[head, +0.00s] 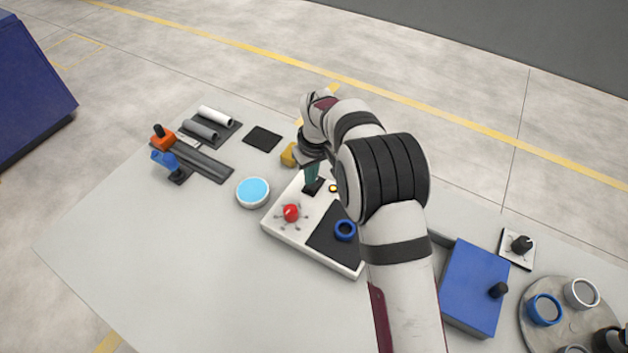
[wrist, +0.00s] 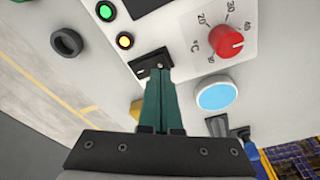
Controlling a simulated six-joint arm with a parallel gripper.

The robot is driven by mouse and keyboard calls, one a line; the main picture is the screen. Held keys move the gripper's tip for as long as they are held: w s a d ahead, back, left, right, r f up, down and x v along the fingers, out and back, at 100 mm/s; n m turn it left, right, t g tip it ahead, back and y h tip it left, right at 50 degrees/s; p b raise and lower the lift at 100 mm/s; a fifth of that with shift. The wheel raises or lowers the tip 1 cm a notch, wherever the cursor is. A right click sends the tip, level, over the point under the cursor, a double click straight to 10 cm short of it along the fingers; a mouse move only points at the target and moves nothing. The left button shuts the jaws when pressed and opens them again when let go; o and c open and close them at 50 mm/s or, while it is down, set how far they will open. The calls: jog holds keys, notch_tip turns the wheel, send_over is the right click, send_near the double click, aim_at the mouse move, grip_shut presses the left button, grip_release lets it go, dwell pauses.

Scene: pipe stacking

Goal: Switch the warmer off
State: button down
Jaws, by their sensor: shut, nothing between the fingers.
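The warmer (head: 272,228) is a white box with a black plate (head: 330,237), and a blue ring (head: 345,230) sits on that plate. It has a red knob (head: 291,213), also in the wrist view (wrist: 229,43) beside a °C scale. The wrist view shows a black rocker switch (wrist: 147,58), a green lamp (wrist: 105,11) and a yellow lamp (wrist: 125,41) on the warmer. My gripper (wrist: 158,76) is shut and empty, its green fingertips at the switch and covering part of it. I cannot tell whether they touch. In the head view, my gripper (head: 312,182) is over the warmer's far side.
A cup of light blue liquid (head: 253,191) stands left of the warmer. Pipes on a dark tray (head: 205,127), an orange clamp (head: 163,140) and a blue clamp (head: 165,160) are further left. A blue box (head: 473,285) and a round tray (head: 540,338) are at right. The front left table is clear.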

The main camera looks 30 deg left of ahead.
aim_at(311, 187)
jog(key=shift+f, duration=0.9)
dwell(0.3)
jog(key=shift+r, duration=3.55)
jog(key=s+d+r+m, duration=0.1)
jog(key=d+r+m, duration=0.3)
jog(key=d+r, duration=0.5)
jog(key=s+d+r+m, duration=0.25)
jog(key=s+d, duration=0.25)
jog(key=d, duration=0.3)
jog(key=s+d+r+m, duration=0.1)
jog(key=s+d+m, duration=0.35)
jog(key=d, duration=0.45)
jog(key=s+d+f+m, duration=0.1)
jog(key=s+d+m, duration=0.1)
jog(key=s, duration=0.3)
jog(key=s+d+m, duration=0.2)
jog(key=s, duration=0.3)
jog(key=s+d+f+m+g, duration=0.1)
jog(key=s+d+m, duration=0.1)
jog(key=s, duration=0.3)
jog(key=shift+s+d+f+m, duration=0.3)
jog(key=shift+s+d+f, duration=0.05)
jog(key=shift+s+d, duration=0.1)
